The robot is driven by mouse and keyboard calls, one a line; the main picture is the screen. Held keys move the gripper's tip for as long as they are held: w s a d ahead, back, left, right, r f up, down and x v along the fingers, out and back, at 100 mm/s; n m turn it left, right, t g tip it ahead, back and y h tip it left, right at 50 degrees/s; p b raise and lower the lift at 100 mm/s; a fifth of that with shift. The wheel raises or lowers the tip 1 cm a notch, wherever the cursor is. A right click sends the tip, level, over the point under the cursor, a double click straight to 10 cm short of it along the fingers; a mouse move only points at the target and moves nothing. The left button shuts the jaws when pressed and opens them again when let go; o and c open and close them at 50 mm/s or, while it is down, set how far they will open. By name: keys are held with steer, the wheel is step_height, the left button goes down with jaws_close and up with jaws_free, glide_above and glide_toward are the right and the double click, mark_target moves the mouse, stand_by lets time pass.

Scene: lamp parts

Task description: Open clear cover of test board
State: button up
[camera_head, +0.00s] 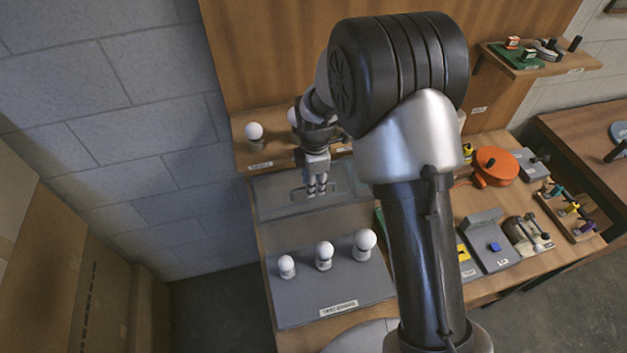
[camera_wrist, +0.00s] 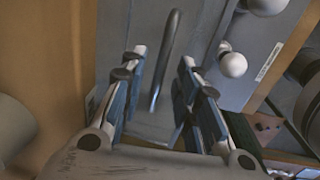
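The grey test board (camera_head: 300,300) stands at the table's front left, with three white bulbs (camera_head: 325,250) upright on it and bare of any cover above them. The clear cover (camera_head: 275,200) is a greyish see-through panel behind the board; its exact tilt is hard to tell. In the wrist view its grey bar handle (camera_wrist: 165,65) runs lengthwise between my fingers. My gripper (camera_head: 317,190) is at the cover's handle. The wrist view shows the fingers (camera_wrist: 163,75) wide apart on both sides of the handle, with gaps; I see no grip on it.
Another bulb (camera_head: 254,131) stands on a wooden ledge behind the cover. To the right are an orange reel (camera_head: 496,166), a grey block with a blue button (camera_head: 487,240) and a rack of coloured tools (camera_head: 572,208). A wooden back panel (camera_head: 265,60) rises behind.

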steer(key=shift+c, duration=0.2)
jaws_close()
stand_by(0.4)
